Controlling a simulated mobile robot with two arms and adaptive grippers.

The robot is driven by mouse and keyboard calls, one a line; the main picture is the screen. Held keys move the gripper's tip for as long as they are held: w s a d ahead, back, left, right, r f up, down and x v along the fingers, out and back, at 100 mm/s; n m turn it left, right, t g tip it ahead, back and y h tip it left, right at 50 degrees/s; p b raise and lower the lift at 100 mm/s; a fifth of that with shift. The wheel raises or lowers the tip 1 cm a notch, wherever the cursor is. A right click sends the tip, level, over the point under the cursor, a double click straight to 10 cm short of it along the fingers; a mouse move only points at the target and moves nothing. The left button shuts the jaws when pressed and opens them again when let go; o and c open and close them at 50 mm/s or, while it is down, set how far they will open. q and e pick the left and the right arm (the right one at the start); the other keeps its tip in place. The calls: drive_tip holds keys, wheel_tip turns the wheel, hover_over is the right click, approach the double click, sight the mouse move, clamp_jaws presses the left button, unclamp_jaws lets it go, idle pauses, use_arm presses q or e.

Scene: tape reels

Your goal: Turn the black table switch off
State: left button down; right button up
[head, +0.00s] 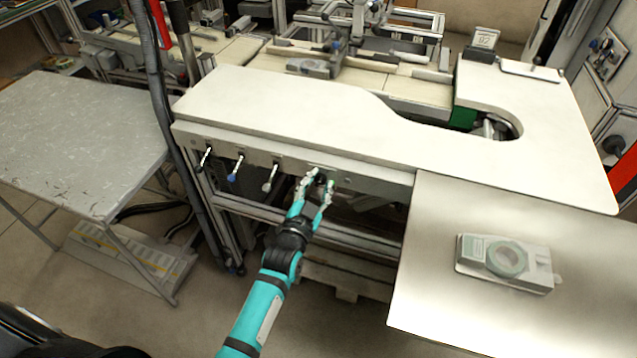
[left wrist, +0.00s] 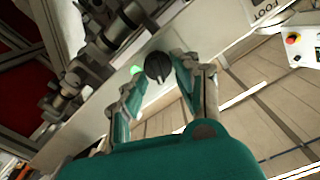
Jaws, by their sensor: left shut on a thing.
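The black table switch (left wrist: 158,66) is a round black knob on the pale front panel under the white table edge. In the left wrist view it sits between my left fingertips, beside a small lit green light (left wrist: 136,70). In the head view the switch (head: 321,179) is small and partly covered by the fingers. My left gripper (head: 322,181) reaches up to the panel from below and is shut on the switch, one finger on each side. The way the knob is turned is hard to make out. My right gripper is not in view.
Several levers, one a blue-tipped lever (head: 236,168), stick out of the panel left of the switch. The curved white tabletop (head: 290,110) overhangs above. A tape reel in a box (head: 507,262) lies on the right table (head: 450,270). A grey table (head: 80,135) stands at left.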

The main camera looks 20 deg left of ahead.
use_arm(q)
drive_tip(key=n, duration=0.2)
drive_tip(key=n+p, duration=0.1)
drive_tip(key=n, duration=0.2)
drive_tip(key=shift+a+r+n, duration=0.1)
drive_tip(key=shift+a+n, duration=0.1)
drive_tip(key=shift+n, duration=0.1)
drive_tip(key=n+p, duration=0.1)
drive_tip(key=n, duration=0.2)
drive_tip(key=shift+a, duration=0.15)
drive_tip(key=shift+n, duration=1.7)
drive_tip(key=shift+a, duration=0.1)
drive_tip(key=c, duration=1.1)
unclamp_jaws()
drive_tip(key=shift+o, duration=0.2)
drive_tip(key=shift+s, duration=0.1)
